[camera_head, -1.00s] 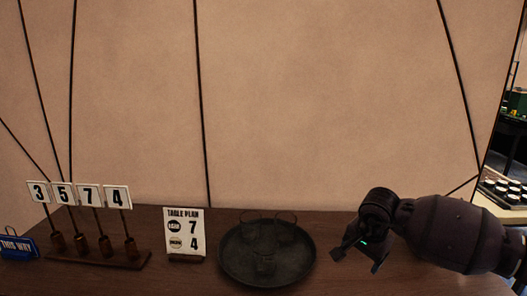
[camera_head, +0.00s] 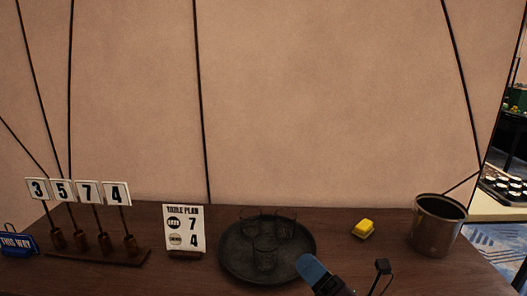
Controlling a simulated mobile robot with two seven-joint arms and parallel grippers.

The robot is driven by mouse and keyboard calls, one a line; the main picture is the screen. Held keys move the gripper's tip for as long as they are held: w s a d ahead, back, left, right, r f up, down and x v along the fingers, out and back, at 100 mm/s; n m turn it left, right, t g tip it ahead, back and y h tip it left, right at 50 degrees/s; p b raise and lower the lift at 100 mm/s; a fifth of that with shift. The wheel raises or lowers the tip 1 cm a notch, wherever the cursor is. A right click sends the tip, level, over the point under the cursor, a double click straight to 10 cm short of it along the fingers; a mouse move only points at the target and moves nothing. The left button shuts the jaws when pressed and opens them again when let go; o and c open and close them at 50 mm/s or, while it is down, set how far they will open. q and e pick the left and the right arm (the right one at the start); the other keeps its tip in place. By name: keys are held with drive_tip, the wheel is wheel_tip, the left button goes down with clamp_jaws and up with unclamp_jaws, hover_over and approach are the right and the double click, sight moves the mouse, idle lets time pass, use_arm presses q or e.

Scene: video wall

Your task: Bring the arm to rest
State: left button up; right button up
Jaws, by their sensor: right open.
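My right gripper (camera_head: 348,274) is low in the head view, at the bottom edge, right of the round dark tray. Its fingers are apart with nothing seen between them, and much of the gripper is cut off by the frame edge. My left gripper does not show. The dark tray (camera_head: 226,263) lies on the brown table (camera_head: 340,232) and holds several clear glasses (camera_head: 265,254).
A table plan card (camera_head: 184,230), a rack of number cards (camera_head: 98,256) and a blue "This way" sign (camera_head: 17,243) stand on the left. The wall (camera_head: 320,110) rises behind.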

drive_tip(key=s+d+f+m+g+h, duration=0.2)
drive_tip(key=s+d+f+m+h, duration=0.2)
drive_tip(key=d+f+m+h, duration=0.55)
drive_tip(key=s+d+f+m+g+h, duration=0.15)
drive_tip(key=s+d+m+h, duration=0.35)
drive_tip(key=m, duration=1)
drive_tip(key=s+d+f+m+g, duration=0.2)
drive_tip(key=s+f+m+g, duration=0.25)
drive_tip(key=s, duration=0.55)
drive_tip(key=s+d+f+m+g, duration=0.2)
drive_tip(key=s+f+m+g, duration=0.3)
drive_tip(key=s, duration=0.5)
drive_tip(key=w+f+n+t, duration=0.1)
drive_tip(key=w+f+t, duration=0.6)
drive_tip(key=w+f, duration=0.1)
drive_tip(key=shift+w+a+f+n+y, duration=0.2)
drive_tip(key=shift+f+n+y, duration=0.1)
drive_tip(key=shift+f+y, duration=0.25)
drive_tip(key=shift+f, duration=0.1)
